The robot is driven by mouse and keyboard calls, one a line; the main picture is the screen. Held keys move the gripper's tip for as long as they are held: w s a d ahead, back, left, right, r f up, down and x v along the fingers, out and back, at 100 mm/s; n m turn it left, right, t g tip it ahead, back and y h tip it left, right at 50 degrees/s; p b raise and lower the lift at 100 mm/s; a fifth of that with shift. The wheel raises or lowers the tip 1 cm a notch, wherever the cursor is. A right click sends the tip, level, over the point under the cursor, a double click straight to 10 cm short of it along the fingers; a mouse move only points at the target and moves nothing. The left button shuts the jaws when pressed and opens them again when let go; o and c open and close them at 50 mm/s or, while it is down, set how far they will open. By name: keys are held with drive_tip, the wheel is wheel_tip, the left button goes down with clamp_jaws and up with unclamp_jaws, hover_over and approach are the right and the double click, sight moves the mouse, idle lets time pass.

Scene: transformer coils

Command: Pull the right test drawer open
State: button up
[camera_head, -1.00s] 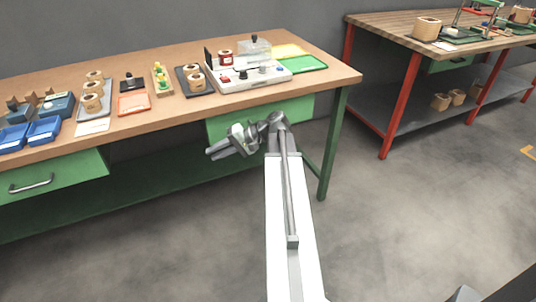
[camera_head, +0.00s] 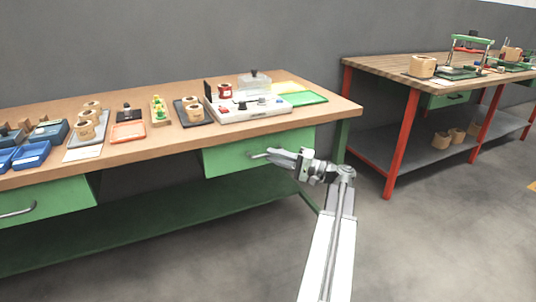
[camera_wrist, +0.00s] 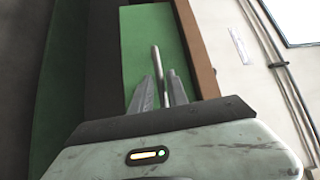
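The right test drawer (camera_head: 228,160) is a green front under the right end of the near bench, and it looks closed. Its grey bar handle (camera_head: 259,155) shows just left of my gripper (camera_head: 276,156) in the head view. In the wrist view the drawer front (camera_wrist: 150,30) is green and the handle (camera_wrist: 156,66) stands upright in the picture. My gripper (camera_wrist: 160,92) is open there, with one finger on each side of the handle's line. I cannot tell whether either finger touches the handle. Part of the handle is hidden by the fingers in the head view.
The left drawer (camera_head: 60,199) has a similar handle. A white test unit (camera_head: 250,108), trays and coils stand on the near bench top (camera_head: 150,141). A red-legged bench (camera_head: 390,150) stands at the right. Clear floor (camera_head: 430,240) lies in front.

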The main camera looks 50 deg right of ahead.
drive_tip(key=shift+x, duration=1.15)
clamp_jaws()
idle(0.5)
